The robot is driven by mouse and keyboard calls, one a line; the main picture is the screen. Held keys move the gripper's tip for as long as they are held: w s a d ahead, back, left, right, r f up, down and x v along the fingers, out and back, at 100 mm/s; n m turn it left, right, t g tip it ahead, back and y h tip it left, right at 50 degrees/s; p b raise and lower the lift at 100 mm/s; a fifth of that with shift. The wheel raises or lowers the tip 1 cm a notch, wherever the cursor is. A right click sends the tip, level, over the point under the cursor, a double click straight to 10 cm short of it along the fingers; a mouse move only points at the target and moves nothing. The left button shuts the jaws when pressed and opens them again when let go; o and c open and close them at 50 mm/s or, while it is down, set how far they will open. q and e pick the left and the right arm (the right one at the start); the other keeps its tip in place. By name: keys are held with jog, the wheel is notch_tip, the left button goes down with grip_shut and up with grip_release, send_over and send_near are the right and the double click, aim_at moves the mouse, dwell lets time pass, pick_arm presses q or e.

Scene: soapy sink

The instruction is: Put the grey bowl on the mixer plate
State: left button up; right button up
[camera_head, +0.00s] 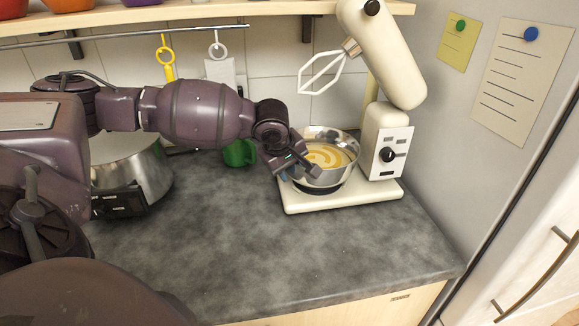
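The grey bowl (343,174), shiny metal with yellow batter swirled in it, is at the white mixer plate (370,196), below the raised beater. My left gripper (303,170) is at the bowl's left rim, and its fingers appear shut on the rim. A dark patch shows under the bowl on the plate. I cannot tell whether the bowl rests fully on the plate or hangs just above it. The gripper hides part of the bowl's left side. My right gripper is not in view.
The cream mixer (385,60) has its head tilted up with the whisk (321,73) above the bowl. A green mug (239,153) stands behind my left arm. A steel pot (135,165) is at the left. The front counter (270,250) is clear.

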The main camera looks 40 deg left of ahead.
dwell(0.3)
pick_arm(q)
jog(key=shift+r, duration=0.25)
jog(key=p+v, duration=0.2)
jog(key=v, duration=0.9)
jog(key=shift+s+r, duration=0.15)
jog(key=shift+r, duration=0.25)
